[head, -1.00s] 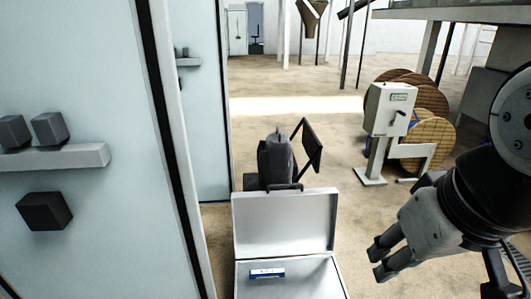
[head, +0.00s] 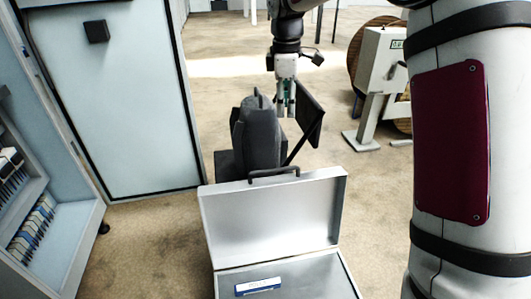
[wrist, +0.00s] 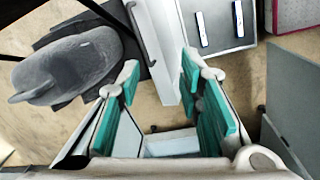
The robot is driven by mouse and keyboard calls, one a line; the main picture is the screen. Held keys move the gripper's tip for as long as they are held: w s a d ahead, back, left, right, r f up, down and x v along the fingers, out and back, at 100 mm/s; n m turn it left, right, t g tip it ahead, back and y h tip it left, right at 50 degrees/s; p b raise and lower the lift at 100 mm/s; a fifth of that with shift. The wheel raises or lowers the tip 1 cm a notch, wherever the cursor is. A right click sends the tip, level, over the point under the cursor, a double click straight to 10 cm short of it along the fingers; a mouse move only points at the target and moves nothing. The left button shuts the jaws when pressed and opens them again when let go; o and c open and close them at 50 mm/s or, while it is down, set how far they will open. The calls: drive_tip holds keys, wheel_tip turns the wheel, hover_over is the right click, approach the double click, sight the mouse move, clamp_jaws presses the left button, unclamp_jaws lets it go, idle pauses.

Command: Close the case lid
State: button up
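The silver case stands open. Its lid (head: 275,222) is upright, with a dark handle (head: 274,173) on the top edge. The case base (head: 308,275) extends toward me and is cut off by the picture's lower edge. A blue-and-white item (head: 258,286) lies inside it. My gripper (head: 286,112) hangs fingers-down beyond and above the lid, apart from it, near the dark seat. In the wrist view my gripper (wrist: 160,75) is open and empty, with teal pads. There the lid (wrist: 158,45) shows nearly edge-on beyond the fingers, the base (wrist: 218,38) to its right.
A dark seat-like object (head: 260,135) with a black panel (head: 311,115) stands just behind the lid. A pale cabinet (head: 110,110) and a shelf unit (head: 55,235) are on the left. A grey pedestal box (head: 380,70) stands at back right. My arm covers the right side.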

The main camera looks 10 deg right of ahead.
drive_tip(key=w+d+f+n+g+b, duration=0.1)
drive_tip(key=w+f+n+b, duration=0.1)
drive_tip(key=w+f, duration=0.45)
drive_tip(key=w+f+n+b, duration=0.2)
drive_tip(key=w+f, duration=0.1)
drive_tip(key=f, duration=0.6)
drive_tip(key=shift+y, duration=0.3)
drive_tip(key=f+b, duration=0.1)
drive_tip(key=f, duration=0.3)
drive_tip(key=f+b, duration=0.1)
drive_tip(key=f, duration=0.4)
drive_tip(key=f+b, duration=0.1)
drive_tip(key=f, duration=0.3)
drive_tip(key=shift+s+d+f, duration=0.1)
drive_tip(key=shift+s+f, duration=0.15)
clamp_jaws()
